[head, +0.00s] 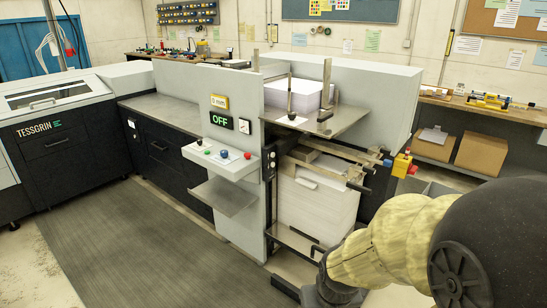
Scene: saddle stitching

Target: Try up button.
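The grey stitching machine (233,200) stands in the middle of the head view. A black vertical strip with small controls (269,160) is on the machine's edge beside the panel. I cannot make out which control is the up button. A display (221,121) above the panel reads OFF. My gripper (332,285) is a dark shape at the bottom, at the end of my pale yellow arm, below and right of the panel. Its fingers are not clear.
A tall white paper stack (316,200) sits in the machine right of the strip. A metal shelf (222,196) juts out below the panel. A yellow box with a red knob (402,165) is at the right. The grey floor mat (130,250) is clear.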

